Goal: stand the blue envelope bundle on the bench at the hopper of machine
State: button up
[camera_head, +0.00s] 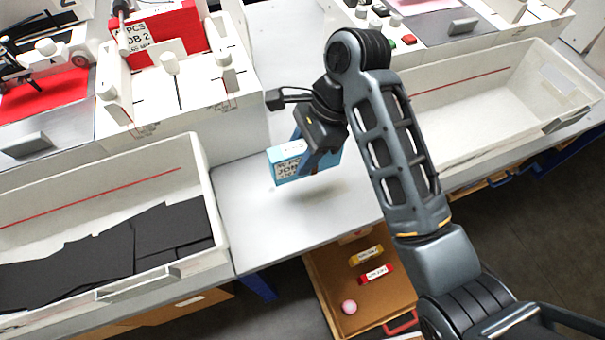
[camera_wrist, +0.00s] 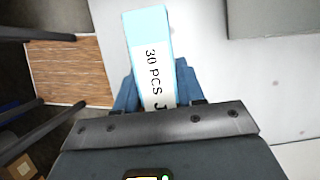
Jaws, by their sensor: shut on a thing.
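My gripper (camera_head: 318,152) is shut on the light blue envelope bundle (camera_head: 289,172), which has a white printed label. A soft shadow on the bench (camera_head: 262,222) below suggests the bundle is held a little above it. In the wrist view the bundle (camera_wrist: 147,32) sticks out between the blue fingers, its label reading "30 PCS". The left machine (camera_head: 185,100) has a white hopper with a red bundle (camera_head: 160,33) labelled "JOB 2" at its back. The right machine (camera_head: 440,50) is partly cut off and partly behind my arm.
A white tray (camera_head: 205,190) with dark sheets stands at the left. Another white tray (camera_head: 470,128) stands at the right, partly behind my arm. Bare bench lies between them. An open drawer (camera_head: 330,270) below the front edge holds yellow and red items and a pink ball.

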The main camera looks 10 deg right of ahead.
jog(key=shift+f+p, duration=0.35)
jog(key=shift+f, duration=3.65)
jog(key=shift+f, duration=0.15)
jog(key=o, duration=1.1)
jog(key=p+v, duration=0.1)
jog(key=v, duration=0.9)
jog(key=shift+r, duration=0.3)
jog(key=shift+w+r, duration=0.2)
jog(key=shift+r, duration=0.05)
jog(key=shift+s+d+r+b, duration=0.1)
jog(key=shift+d+r+b, duration=0.2)
jog(key=shift+r, duration=0.2)
